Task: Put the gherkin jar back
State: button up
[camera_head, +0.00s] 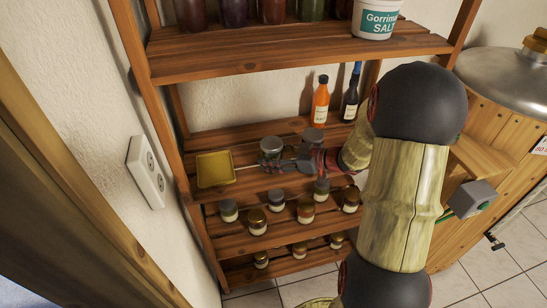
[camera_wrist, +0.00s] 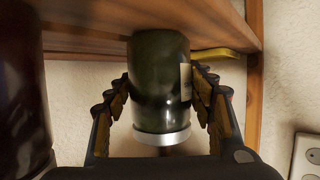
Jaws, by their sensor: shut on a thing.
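The gherkin jar (camera_wrist: 158,85) is dark green glass with a silver lid and part of a pale label. In the wrist view it appears upside down, between the two fingers of my gripper (camera_wrist: 161,90), which is shut on it. In the head view the jar (camera_head: 270,146) is at the middle shelf board, with my gripper (camera_head: 285,165) at its near side. Its base meets the board in the wrist view, but I cannot tell whether it rests on it or hangs just above.
Another grey-lidded jar (camera_head: 312,139) stands close to the right. A yellow dustpan-like tray (camera_head: 215,170) lies to the left. An orange bottle (camera_head: 320,100) and a dark bottle (camera_head: 350,98) stand behind. Several small jars line the lower boards. The upper board (camera_head: 290,55) overhangs.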

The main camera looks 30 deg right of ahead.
jog(key=shift+f, duration=0.15)
jog(key=o, duration=1.4)
jog(key=shift+o, duration=0.7)
jog(key=shift+s+d+r, duration=0.1)
jog(key=shift+s+r, duration=0.05)
jog(key=shift+r, duration=0.1)
jog(key=p+v, duration=0.5)
jog(key=v, duration=0.6)
jog(key=shift+s+r, duration=0.15)
jog(key=shift+s, duration=0.1)
jog(key=shift+d, duration=0.15)
